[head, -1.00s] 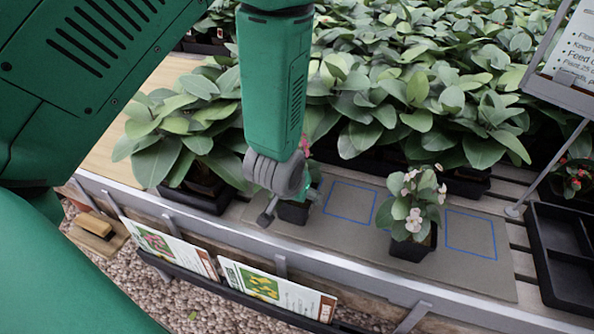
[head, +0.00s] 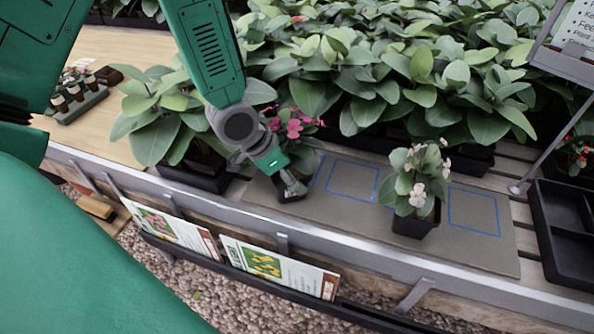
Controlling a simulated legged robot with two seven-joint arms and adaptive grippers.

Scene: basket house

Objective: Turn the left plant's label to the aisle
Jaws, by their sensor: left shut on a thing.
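The left plant has pink-red flowers (head: 294,127) and stands in a small black pot (head: 291,190) at the left end of the grey mat (head: 460,248). My left gripper (head: 293,188) is shut on this pot, reaching it from the upper left. The gripper hides part of the pot and leaves, and no label can be made out on it. A second plant, with pale pink flowers (head: 417,193), stands upright in a black pot (head: 414,224) to the right. My right gripper is not in view.
Blue outlined squares (head: 352,180) mark the mat. Large leafy plants (head: 400,75) crowd behind, and one in a black tray (head: 195,178) stands left. An empty black tray (head: 565,240) and a sign post (head: 550,150) stand right. Picture cards (head: 265,262) line the front edge.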

